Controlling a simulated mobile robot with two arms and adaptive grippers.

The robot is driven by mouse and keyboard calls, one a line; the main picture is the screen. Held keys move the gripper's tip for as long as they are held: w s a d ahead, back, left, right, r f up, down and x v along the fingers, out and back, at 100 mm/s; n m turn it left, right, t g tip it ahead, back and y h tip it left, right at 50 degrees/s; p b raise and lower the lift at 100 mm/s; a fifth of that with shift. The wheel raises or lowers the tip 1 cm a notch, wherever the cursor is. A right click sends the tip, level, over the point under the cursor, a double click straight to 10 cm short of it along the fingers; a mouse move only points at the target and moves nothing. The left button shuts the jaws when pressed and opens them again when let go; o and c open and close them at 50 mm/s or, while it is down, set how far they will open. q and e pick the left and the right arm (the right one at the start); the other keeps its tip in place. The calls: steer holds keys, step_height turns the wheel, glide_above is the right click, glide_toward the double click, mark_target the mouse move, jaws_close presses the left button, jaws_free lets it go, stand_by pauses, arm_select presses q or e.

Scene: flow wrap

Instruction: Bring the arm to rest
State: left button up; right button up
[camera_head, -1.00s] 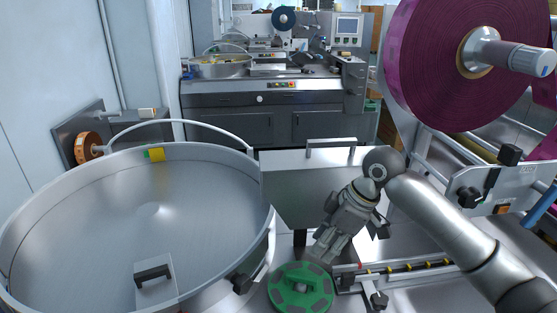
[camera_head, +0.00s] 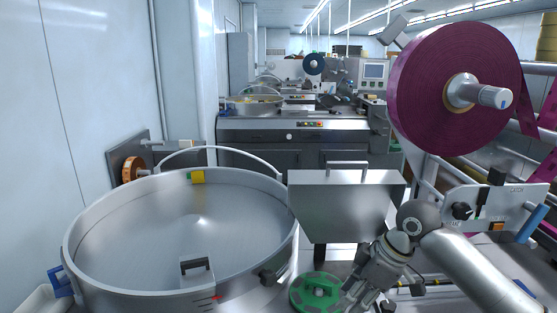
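My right arm comes in from the lower right of the head view. Its gripper (camera_head: 362,296) points down and to the left, just right of a green disc (camera_head: 319,291) on the machine. The fingertips lie near the bottom edge of the picture, and I cannot tell how far apart they are. I see nothing clearly held in it. My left arm and gripper are out of view.
A large round steel bowl (camera_head: 130,225) fills the left. A steel box cover (camera_head: 345,205) with a handle stands behind my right gripper. A purple film roll (camera_head: 440,90) hangs at upper right above a control panel (camera_head: 478,212). Another machine (camera_head: 290,140) stands behind.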

steer(key=s+a+f+m+t, duration=0.1)
steer(key=s+a+f+m, duration=0.15)
steer(key=s+f, duration=0.45)
steer(key=s+a+f+m, duration=0.1)
steer(key=s+a+f, duration=0.3)
steer(key=f, duration=0.5)
steer(key=s+d+f+m+h, duration=0.2)
steer(key=s+d+f+m, duration=0.15)
steer(key=s+d, duration=0.4)
steer(key=s+d+f+m+h, duration=0.2)
steer(key=s+d+m, duration=0.25)
steer(key=s, duration=0.55)
step_height(320, 180, down, 25)
steer(key=s+a, duration=0.1)
steer(key=s+d+f+g, duration=0.1)
steer(key=s+d+f, duration=0.2)
steer(key=s+f, duration=1.4)
steer(key=shift+f+g, duration=0.2)
steer(key=shift+g, duration=0.2)
